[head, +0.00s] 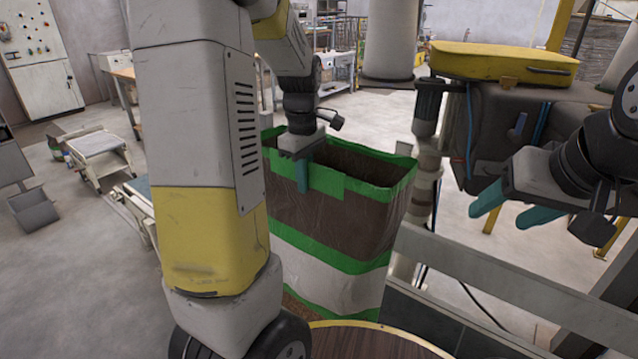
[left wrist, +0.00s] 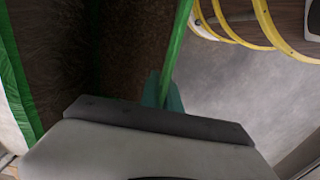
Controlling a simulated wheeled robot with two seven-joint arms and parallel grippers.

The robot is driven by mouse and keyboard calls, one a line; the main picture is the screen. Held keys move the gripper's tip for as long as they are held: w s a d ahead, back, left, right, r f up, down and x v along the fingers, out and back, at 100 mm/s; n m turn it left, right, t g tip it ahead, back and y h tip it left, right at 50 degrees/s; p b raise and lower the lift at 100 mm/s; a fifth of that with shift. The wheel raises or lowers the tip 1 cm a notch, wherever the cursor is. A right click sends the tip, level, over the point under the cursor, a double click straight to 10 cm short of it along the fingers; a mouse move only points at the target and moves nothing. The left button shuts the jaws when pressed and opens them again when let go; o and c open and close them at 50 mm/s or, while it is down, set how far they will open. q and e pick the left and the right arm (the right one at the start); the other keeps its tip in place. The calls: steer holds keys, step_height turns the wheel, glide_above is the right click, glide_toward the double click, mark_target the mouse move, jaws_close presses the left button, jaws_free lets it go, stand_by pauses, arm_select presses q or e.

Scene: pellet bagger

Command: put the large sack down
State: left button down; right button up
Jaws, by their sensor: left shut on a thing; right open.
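The large sack (head: 325,215) is brown with green bands and a white band, and stands upright with its mouth open at the top. My left gripper (head: 303,178) is shut on the sack's green rim at the near left side. In the left wrist view the green rim of the sack (left wrist: 178,45) runs up from between the teal fingers (left wrist: 163,95), with the dark inside to its left. My right gripper (head: 508,210) is open and empty, to the right of the sack. The sack's base is partly hidden, so I cannot tell what it rests on.
A grey rail (head: 490,280) runs to the right of the sack. A machine with a yellow top (head: 503,62) stands behind my right gripper. A round wooden-topped surface (head: 370,343) is at the bottom. A small cart (head: 97,160) stands at left, with open floor around it.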

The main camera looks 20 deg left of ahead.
mark_target(322, 163)
arm_select(q)
steer(key=w, duration=0.7)
steer(key=w+d, duration=0.1)
steer(key=w, duration=0.2)
steer(key=shift+w+f, duration=0.2)
steer(key=shift+f, duration=0.1)
steer(key=shift+w+f, duration=0.1)
steer(key=shift+f, duration=1.7)
steer(key=c, duration=2)
jaws_free()
steer(key=shift+f, duration=0.25)
steer(key=o, duration=0.4)
steer(key=shift+r, duration=0.1)
